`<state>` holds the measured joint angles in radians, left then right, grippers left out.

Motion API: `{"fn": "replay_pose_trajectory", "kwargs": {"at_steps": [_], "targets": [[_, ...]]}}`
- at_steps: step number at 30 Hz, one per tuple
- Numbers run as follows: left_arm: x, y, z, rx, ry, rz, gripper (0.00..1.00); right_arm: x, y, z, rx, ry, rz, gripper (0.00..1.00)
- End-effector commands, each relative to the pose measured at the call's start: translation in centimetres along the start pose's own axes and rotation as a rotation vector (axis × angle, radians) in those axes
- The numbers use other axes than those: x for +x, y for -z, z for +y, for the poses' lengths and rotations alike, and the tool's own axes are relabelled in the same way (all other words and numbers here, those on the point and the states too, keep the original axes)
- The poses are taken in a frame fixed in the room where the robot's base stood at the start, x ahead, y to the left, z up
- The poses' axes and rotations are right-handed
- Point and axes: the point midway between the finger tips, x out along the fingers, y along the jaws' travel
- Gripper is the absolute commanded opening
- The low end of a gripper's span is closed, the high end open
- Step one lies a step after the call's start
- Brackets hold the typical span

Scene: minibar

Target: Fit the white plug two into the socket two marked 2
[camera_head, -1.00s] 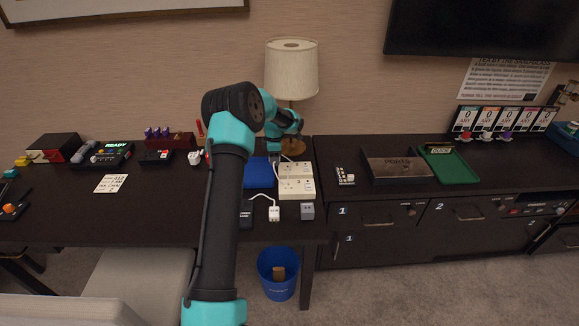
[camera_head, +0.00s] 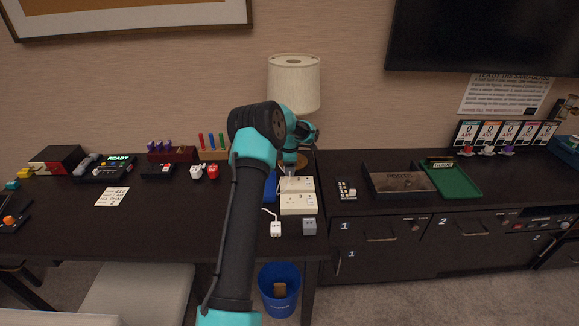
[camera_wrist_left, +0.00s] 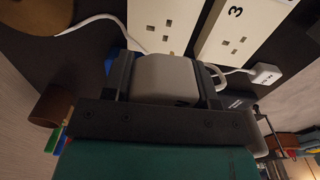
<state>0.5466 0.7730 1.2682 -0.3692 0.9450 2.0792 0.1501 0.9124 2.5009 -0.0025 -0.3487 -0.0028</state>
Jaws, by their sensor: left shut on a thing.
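My left gripper (camera_head: 289,168) is over the far end of the cream socket blocks (camera_head: 298,204). In the left wrist view it (camera_wrist_left: 165,92) is shut on a pale, shadowed plug (camera_wrist_left: 165,78), seemingly the white plug two; no number shows on it. The plug's pins are hidden, and I cannot tell whether it touches a socket. One socket block (camera_wrist_left: 168,22) lies just past the plug with an outlet partly showing. The block beside it (camera_wrist_left: 235,35) bears a 3. The mark 2 is not readable. My right gripper is not in view.
A white plug with a cord (camera_head: 276,229) and a grey cube (camera_head: 309,227) lie in front of the blocks. The corded plug also shows in the wrist view (camera_wrist_left: 265,73). A lamp (camera_head: 293,85) stands behind. A blue pad (camera_head: 270,186) is partly hidden by my arm.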

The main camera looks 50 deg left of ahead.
Motion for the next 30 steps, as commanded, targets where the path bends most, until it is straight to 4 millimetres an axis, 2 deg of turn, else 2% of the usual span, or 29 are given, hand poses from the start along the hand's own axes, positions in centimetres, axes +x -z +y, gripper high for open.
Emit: {"fn": "replay_pose_trajectory", "kwargs": {"at_steps": [16, 30], "targets": [[4.1, 0.0, -0.1, 0.000, 0.002, 0.001, 0.24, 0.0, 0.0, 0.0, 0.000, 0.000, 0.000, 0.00], [4.8, 0.0, 0.0, 0.000, 0.001, 0.000, 0.24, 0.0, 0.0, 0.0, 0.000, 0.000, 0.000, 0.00]]}}
